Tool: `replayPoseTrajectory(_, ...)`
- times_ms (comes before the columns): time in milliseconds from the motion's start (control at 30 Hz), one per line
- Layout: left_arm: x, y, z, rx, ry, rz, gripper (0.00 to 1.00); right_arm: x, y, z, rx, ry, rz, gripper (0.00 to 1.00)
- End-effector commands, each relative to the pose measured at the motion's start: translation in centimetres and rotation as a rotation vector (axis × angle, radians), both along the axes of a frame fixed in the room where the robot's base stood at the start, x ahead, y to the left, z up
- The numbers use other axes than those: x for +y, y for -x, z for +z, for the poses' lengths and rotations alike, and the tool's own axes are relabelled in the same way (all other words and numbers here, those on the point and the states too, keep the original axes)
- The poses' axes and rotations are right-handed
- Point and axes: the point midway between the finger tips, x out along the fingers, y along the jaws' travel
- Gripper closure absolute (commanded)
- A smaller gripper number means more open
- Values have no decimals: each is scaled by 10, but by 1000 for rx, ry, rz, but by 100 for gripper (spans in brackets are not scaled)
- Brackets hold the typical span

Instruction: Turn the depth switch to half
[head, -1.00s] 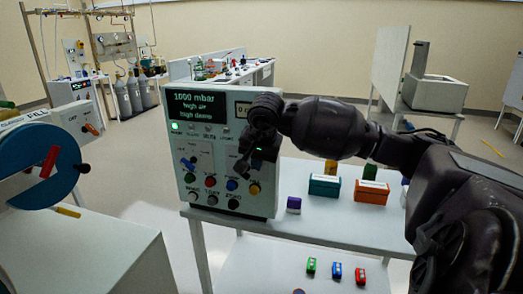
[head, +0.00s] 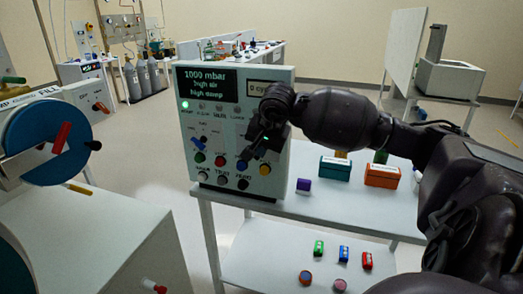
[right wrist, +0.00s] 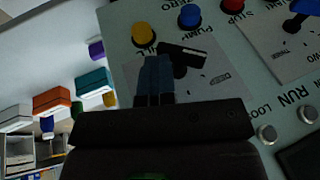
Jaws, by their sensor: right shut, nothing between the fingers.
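The control panel (head: 215,165) stands upright on a white table, with a dark display reading "1000 mbar". A black-handled rotary switch (right wrist: 182,55) sits on a pale plate in the right wrist view, but its small labels cannot be read, so I cannot tell its setting. A second switch with a blue lever (head: 201,145) is on the panel's left side; it also shows in the right wrist view (right wrist: 300,18). My right gripper (head: 255,150) is shut and empty in front of the panel. Its fingertips (right wrist: 157,62) are beside the black handle; contact is unclear. My left gripper is out of view.
Yellow (right wrist: 143,33) and blue (right wrist: 189,15) buttons lie close to the fingertips. Teal (head: 335,168) and orange (head: 382,175) boxes and a purple block (head: 303,186) stand right of the panel. A blue wheel (head: 48,140) is at left.

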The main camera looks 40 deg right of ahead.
Motion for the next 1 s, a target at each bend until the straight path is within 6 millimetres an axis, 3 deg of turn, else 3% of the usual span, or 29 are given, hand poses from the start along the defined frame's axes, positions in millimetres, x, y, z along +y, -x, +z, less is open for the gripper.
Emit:
replayPoseTrajectory(33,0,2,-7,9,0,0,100,0,1,-11,-13,-12,2,100)
replayPoseTrajectory(467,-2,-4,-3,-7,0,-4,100,0,3,-13,-219,-118,4,100)
replayPoseTrajectory(1000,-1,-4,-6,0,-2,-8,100,0,3,-14,-228,-123,4,100)
